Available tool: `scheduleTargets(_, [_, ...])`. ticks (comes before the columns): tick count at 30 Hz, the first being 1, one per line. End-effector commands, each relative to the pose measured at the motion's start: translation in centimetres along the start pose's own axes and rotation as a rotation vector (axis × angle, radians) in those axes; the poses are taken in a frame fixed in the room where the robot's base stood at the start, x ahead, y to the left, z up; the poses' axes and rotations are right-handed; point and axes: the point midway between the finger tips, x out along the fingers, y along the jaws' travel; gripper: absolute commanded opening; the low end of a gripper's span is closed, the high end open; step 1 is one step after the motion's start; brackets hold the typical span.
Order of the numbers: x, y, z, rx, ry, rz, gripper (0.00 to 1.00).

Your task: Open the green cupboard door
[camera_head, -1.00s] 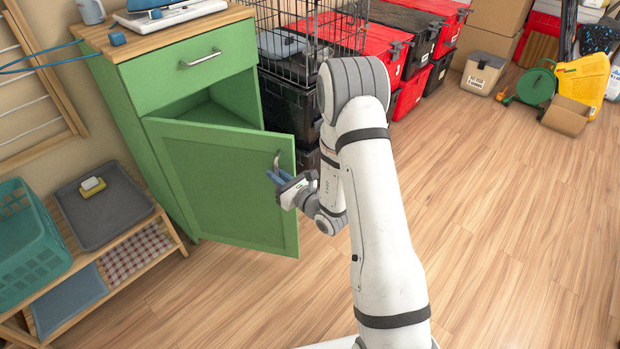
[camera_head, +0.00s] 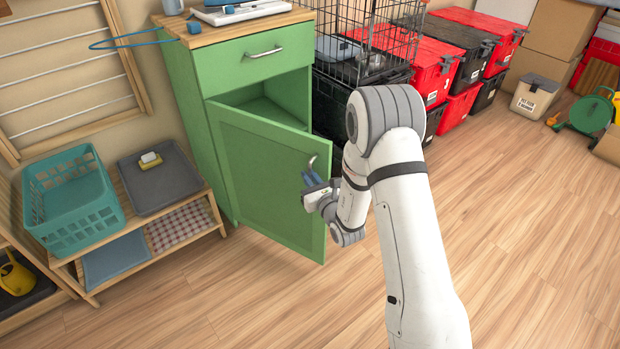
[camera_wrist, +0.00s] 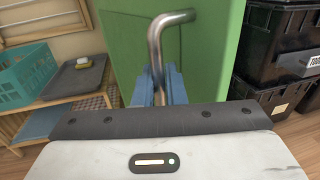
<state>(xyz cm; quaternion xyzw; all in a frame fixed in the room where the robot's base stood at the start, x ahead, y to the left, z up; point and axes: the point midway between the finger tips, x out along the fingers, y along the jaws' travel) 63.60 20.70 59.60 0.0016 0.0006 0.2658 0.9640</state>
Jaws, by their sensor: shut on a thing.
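The green cupboard (camera_head: 190,110) stands against the wall in the head view. Its door (camera_head: 262,180) is partly open, swung out to the front, with a dark gap to the inside above its top edge. The metal door handle (camera_head: 312,162) is near the door's free edge. My gripper (camera_head: 313,182) is at this handle, its blue fingers shut on it. In the wrist view the bent handle (camera_wrist: 157,50) runs down between the blue fingers of my gripper (camera_wrist: 159,88), with the green door (camera_wrist: 125,40) behind. The handle's lower part is hidden.
A low bench with a teal basket (camera_head: 70,205) and a grey tray (camera_head: 160,178) stands left of the cupboard. Red and black totes (camera_head: 440,65) and a wire cage (camera_head: 362,45) are on the right. The wooden floor (camera_head: 540,230) in front is clear.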

Motion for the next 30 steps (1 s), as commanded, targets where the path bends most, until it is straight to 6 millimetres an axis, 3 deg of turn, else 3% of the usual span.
scheduleTargets(2, [0.2,0.3,0.2,-0.003,-0.006,0.008,0.0])
scheduleTargets(3, [0.2,0.3,0.2,-0.003,-0.006,0.008,0.11])
scheduleTargets(9, [0.1,0.3,0.1,-0.002,-0.004,0.007,0.26])
scheduleTargets(19, [-0.7,0.2,0.1,0.0,0.0,0.004,0.26])
scheduleTargets(30, [-6.5,0.2,0.1,-0.001,0.0,0.005,0.26])
